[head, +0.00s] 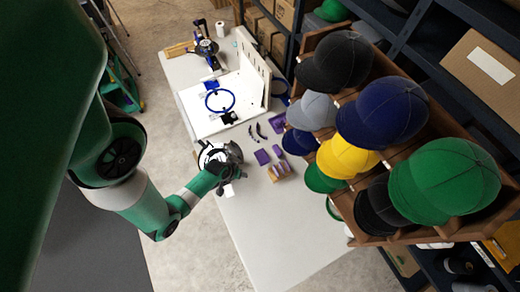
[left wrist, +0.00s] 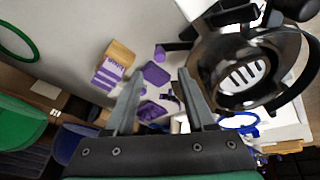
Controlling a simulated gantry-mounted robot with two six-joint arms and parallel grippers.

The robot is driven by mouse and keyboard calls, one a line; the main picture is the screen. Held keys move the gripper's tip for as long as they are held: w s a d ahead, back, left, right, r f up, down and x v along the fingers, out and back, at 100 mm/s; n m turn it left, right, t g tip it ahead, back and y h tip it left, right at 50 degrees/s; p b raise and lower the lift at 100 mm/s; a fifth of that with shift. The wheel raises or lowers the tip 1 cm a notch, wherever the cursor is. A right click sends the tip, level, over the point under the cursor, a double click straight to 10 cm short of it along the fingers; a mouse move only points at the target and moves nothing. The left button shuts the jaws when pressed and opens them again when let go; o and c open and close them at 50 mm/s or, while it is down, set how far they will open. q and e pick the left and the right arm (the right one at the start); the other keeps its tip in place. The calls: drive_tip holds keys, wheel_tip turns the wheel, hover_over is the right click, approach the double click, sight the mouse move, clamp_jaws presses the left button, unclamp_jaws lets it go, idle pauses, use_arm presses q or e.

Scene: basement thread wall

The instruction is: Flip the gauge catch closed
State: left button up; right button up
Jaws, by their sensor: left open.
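A dark ring-shaped cap gauge (head: 233,152) stands near the table's left edge in the head view, partly hidden by my left arm's end. In the left wrist view the gauge (left wrist: 207,70) fills the upper right, with a round opening and a white slotted plate inside. Dark clamp parts show at its top; I cannot tell which is the catch or how it is set. My left gripper (left wrist: 158,88) is open and empty, with its right fingertip beside the gauge's rim; contact cannot be told. In the head view the left gripper (head: 222,170) overlaps the gauge. My right gripper is not in view.
Purple blocks (head: 262,157) and a wooden block holder (head: 279,171) lie right of the gauge. A white board with a blue hoop (head: 220,100) is behind it. A wooden cap rack (head: 437,118) stands at right. The white table (head: 270,235) is clear in front.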

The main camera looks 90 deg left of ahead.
use_arm(q)
drive_tip(key=v, duration=0.4)
drive_tip(key=shift+r+p, duration=0.25)
drive_tip(key=shift+p, duration=0.15)
